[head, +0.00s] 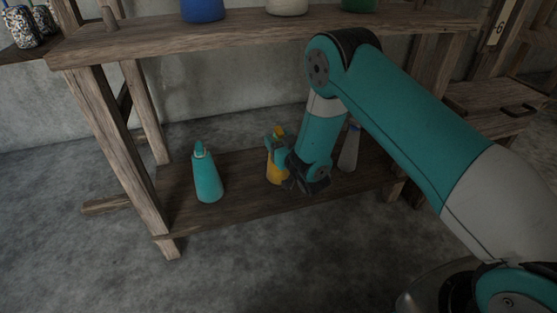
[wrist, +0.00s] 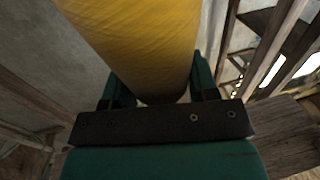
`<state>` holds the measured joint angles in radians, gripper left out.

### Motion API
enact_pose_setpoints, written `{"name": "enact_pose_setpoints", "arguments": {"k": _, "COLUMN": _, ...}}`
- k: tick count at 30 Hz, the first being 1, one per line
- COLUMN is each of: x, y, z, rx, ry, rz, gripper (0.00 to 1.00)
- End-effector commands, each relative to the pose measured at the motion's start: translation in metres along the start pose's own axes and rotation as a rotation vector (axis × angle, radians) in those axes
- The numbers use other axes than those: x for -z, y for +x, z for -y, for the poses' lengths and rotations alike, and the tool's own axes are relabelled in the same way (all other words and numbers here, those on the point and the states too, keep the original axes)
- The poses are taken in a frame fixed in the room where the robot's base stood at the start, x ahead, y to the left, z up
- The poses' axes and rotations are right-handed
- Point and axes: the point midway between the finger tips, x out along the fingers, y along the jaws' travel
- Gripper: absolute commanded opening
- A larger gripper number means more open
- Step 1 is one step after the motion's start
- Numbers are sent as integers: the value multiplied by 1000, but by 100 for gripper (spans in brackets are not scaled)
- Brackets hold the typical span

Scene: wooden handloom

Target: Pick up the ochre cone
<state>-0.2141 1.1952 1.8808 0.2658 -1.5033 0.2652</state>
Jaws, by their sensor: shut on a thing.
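The ochre cone (head: 274,173) is at the lower shelf in the head view, partly hidden behind my wrist. It stands roughly upright. My gripper (head: 278,143) is around its upper part, and a bit of yellow shows above the fingers. In the wrist view, the ochre cone (wrist: 140,38) fills the upper middle, between the two teal fingers of my gripper (wrist: 160,86). The fingers are shut on it. I cannot tell if its base touches the shelf.
A teal cone (head: 207,179) stands to the left on the lower shelf (head: 240,202). A pale grey cone (head: 349,152) stands to the right, partly behind my arm. The upper shelf (head: 200,42) holds blue, cream and green things and overhangs the space. A wooden post (head: 118,150) bounds the left.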

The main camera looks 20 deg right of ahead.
Motion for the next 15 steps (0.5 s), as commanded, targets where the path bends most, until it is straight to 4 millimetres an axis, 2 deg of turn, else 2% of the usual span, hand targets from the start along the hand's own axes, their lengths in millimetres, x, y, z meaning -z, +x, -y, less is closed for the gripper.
{"name": "enact_pose_setpoints", "arguments": {"k": 8, "x": 8, "y": 0, "z": 0, "rx": 0, "ry": 0, "rz": -2, "gripper": 6}}
{"name": "enact_pose_setpoints", "arguments": {"k": 11, "x": 20, "y": 0, "z": 0, "rx": 0, "ry": 0, "rz": -3, "gripper": 6}}
{"name": "enact_pose_setpoints", "arguments": {"k": 15, "x": 51, "y": 0, "z": 0, "rx": 1, "ry": 0, "rz": -3, "gripper": 6}}
